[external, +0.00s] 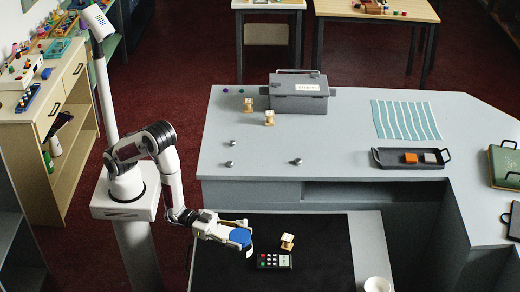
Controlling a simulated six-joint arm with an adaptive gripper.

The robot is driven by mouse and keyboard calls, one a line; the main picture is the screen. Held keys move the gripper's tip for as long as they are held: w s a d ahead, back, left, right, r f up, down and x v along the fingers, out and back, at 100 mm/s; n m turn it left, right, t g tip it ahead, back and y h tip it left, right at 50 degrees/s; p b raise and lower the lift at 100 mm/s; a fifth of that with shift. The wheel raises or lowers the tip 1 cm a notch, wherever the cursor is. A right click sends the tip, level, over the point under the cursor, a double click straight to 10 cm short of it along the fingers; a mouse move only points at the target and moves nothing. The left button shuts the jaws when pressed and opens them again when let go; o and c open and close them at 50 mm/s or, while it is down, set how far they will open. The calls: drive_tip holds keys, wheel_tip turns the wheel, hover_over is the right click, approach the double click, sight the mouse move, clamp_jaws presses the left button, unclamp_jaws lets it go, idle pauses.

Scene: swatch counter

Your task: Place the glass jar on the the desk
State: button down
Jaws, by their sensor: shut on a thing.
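My gripper (226,230) is at the lower middle of the external view, shut on a round thing with a blue top. This looks like the glass jar (240,237); a small pale part of its side shows below the blue. My gripper hides much of it. It is held over the left part of a lower desk (320,228) with a dark top and pale edges. I cannot tell its exact height above that surface.
On the dark top, a black keypad (274,260) and a small cream wooden piece (287,241) lie just right of the jar. A white cup (377,285) stands at lower right. The grey counter (340,130) behind holds a grey box (298,92) and a black tray (380,161).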

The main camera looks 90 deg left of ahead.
sight(249, 253)
drive_tip(key=f, duration=0.1)
drive_tip(key=d+f, duration=0.1)
drive_tip(key=s+d+f, duration=0.1)
drive_tip(key=shift+f, duration=0.2)
drive_tip(key=shift+s+f+n+y, duration=0.15)
drive_tip(key=shift+f+n+y, duration=0.15)
drive_tip(key=shift+f, duration=0.05)
drive_tip(key=shift+a+t+y, duration=0.3)
drive_tip(key=shift+y, duration=0.2)
drive_tip(key=shift+w+a+r+n, duration=0.3)
drive_tip(key=shift+w+a+r, duration=0.1)
drive_tip(key=shift+r, duration=0.15)
drive_tip(key=shift+n+y, duration=0.4)
drive_tip(key=shift+y, duration=0.3)
drive_tip(key=shift+w+a+r, duration=0.15)
drive_tip(key=shift+a+r, duration=0.05)
drive_tip(key=shift+r, duration=0.5)
drive_tip(key=shift+w+a+r, duration=0.15)
drive_tip(key=shift+a+r, duration=0.1)
drive_tip(key=shift+r, duration=0.5)
drive_tip(key=shift+w+a+r, duration=0.15)
drive_tip(key=shift+a+r, duration=0.05)
drive_tip(key=shift+r, duration=0.5)
drive_tip(key=shift+f, duration=2.9)
drive_tip(key=shift+f, duration=0.15)
drive_tip(key=shift+f, duration=1.95)
